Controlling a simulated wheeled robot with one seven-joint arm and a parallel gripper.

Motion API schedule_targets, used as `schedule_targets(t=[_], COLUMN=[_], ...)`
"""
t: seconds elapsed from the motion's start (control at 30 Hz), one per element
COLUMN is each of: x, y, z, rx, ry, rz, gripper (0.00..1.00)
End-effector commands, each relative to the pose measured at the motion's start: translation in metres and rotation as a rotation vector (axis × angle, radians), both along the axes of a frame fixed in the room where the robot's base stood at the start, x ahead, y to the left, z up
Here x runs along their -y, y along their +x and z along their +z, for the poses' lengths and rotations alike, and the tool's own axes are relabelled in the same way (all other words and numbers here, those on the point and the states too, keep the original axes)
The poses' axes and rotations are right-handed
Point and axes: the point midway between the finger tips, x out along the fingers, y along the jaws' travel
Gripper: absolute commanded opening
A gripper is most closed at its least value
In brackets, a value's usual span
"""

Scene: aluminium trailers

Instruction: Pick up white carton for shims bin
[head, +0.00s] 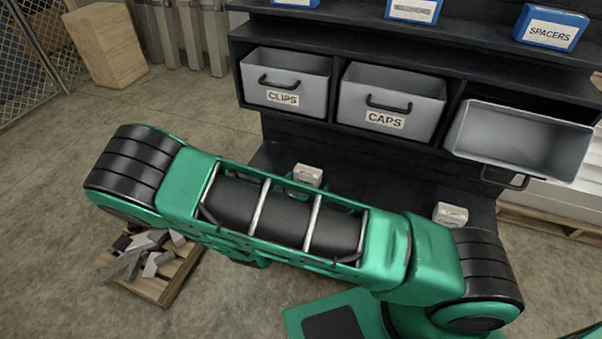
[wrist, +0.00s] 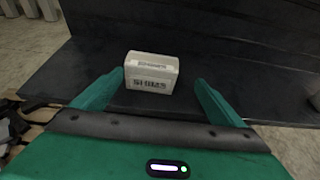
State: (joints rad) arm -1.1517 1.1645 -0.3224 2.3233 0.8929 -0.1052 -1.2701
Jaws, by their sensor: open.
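A small white carton lettered SHIMS (wrist: 151,73) stands on the dark lower shelf, seen in the wrist view. In the head view a white carton (head: 307,174) shows just above my arm on that shelf and appears to be the same one. My gripper (wrist: 158,84) is open, with one green finger to the left of the carton and one to the right, gaps showing on both sides. My arm hides the gripper in the head view. A grey bin (head: 520,140) at the right is pulled out and tilted, looking empty; its label is out of sight.
Bins labelled CLIPS (head: 285,82) and CAPS (head: 390,103) sit in the rack beside it. Another white carton (head: 450,214) stands on the shelf (head: 400,185) to the right. Blue SPACERS box (head: 550,28) is above. A wooden crate of metal scraps (head: 150,275) lies on the floor at left.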

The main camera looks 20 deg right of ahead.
Motion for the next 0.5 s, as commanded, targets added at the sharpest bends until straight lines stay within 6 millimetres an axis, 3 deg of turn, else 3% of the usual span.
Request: schedule_targets(t=[0.3,0.5], x=[0.001,0.005], y=[0.031,0.041], z=[-0.016,-0.02], rx=[0.0,0.0], ry=[0.003,0.002], rz=[0.028,0.034], gripper=[0.92,0.92])
